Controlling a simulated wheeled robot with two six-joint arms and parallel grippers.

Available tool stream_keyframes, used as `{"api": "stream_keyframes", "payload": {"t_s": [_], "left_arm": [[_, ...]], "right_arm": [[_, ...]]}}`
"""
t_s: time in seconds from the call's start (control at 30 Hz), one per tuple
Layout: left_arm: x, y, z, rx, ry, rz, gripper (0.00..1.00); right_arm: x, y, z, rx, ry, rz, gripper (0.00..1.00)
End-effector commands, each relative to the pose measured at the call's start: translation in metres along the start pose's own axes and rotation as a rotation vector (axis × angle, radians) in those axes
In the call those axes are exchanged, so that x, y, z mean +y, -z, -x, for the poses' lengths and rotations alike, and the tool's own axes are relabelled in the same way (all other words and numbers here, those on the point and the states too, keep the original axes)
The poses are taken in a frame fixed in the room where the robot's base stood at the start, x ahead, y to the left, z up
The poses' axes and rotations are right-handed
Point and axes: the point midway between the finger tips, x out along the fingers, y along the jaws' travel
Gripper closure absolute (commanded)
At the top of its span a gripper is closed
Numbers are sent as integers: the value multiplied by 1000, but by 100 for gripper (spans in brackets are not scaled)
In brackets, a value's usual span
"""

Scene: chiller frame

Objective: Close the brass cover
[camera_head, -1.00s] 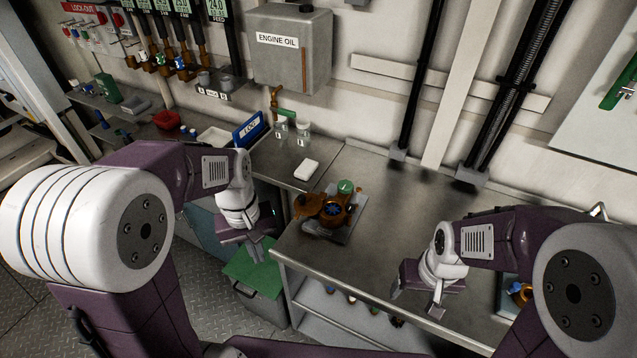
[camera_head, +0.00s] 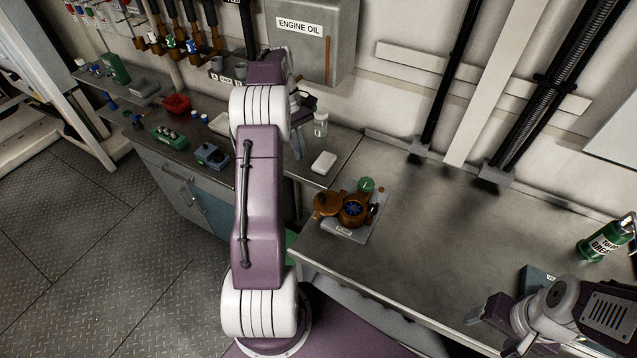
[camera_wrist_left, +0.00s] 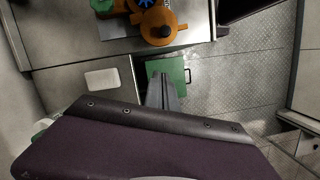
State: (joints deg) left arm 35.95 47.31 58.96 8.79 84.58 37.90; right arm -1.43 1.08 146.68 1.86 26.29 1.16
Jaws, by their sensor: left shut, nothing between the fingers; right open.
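The brass cover (camera_head: 327,204) is a round, orange-brown disc, swung open to the left of its brass housing (camera_head: 352,213). A blue bladed wheel (camera_head: 353,208) shows inside the open housing. The unit stands on a grey plate (camera_head: 343,231) on the steel bench. In the left wrist view the cover (camera_wrist_left: 158,27) is at the top, beyond my fingers. My left gripper (camera_head: 297,154) is shut and empty, behind and left of the cover, partly hidden by its arm; its fingers also show in the wrist view (camera_wrist_left: 162,80). My right gripper (camera_head: 474,316) is open and empty near the bench front, apart from the unit.
A white block (camera_head: 323,163) and a glass jar (camera_head: 320,124) stand near my left gripper. A green knob (camera_head: 366,185) sits behind the housing. A green grease can (camera_head: 600,243) stands at the right.

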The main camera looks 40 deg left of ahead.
Motion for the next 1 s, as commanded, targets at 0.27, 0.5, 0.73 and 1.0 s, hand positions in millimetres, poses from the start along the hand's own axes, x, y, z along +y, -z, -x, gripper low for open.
{"api": "stream_keyframes", "payload": {"t_s": [0.27,0.5,0.73,1.0], "left_arm": [[0,-2,-44,-4,4,-3,100],[0,-2,-95,-4,4,-3,100],[0,-32,-106,0,2,-5,100],[1,-40,-111,1,0,-4,100]], "right_arm": [[0,0,2,0,0,0,30],[0,1,10,0,0,0,30],[0,2,22,0,0,0,30],[0,2,23,0,0,0,30]]}}
